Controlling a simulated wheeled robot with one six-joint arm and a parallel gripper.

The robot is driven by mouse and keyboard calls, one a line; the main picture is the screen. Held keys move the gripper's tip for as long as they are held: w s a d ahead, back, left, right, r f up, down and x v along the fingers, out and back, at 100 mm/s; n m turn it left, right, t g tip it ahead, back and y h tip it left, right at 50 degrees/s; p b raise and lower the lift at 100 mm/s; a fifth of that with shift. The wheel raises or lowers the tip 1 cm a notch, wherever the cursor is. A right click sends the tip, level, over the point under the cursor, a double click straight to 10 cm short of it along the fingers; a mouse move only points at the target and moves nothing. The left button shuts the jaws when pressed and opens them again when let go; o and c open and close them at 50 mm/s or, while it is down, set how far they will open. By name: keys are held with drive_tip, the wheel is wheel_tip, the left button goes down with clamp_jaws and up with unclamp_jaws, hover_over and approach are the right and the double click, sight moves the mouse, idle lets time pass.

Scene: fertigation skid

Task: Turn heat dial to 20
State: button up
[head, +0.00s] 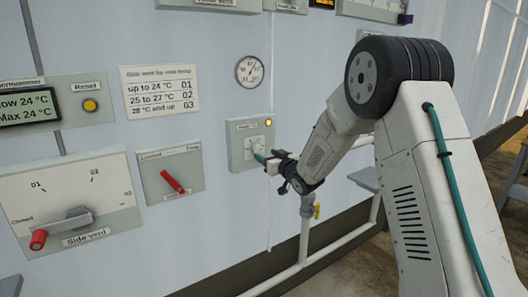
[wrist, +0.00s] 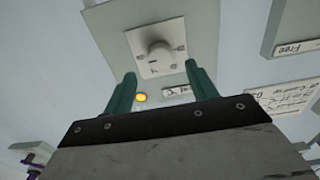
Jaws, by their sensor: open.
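The heat dial (wrist: 160,54) is a pale round knob on a light square plate, on a grey-green panel box (head: 236,156) on the wall. In the wrist view the knob lies ahead of and between the two green fingers of my gripper (wrist: 160,85), which are open and empty. The fingers appear apart from the knob. An orange lamp (head: 268,122) is lit at the box's upper right. The dial's scale marks are too small to read.
Left of the box are a red-handled switch (head: 174,181), a side vent lever (head: 65,225) and a vent chart (head: 160,91). A round gauge (head: 250,71) hangs above. White pipes (head: 325,244) and a yellow-handled valve (head: 317,211) are below my gripper.

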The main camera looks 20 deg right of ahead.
sight(259, 150)
drive_tip(key=x, duration=0.6)
drive_tip(key=c, duration=1)
drive_tip(key=shift+d, duration=0.15)
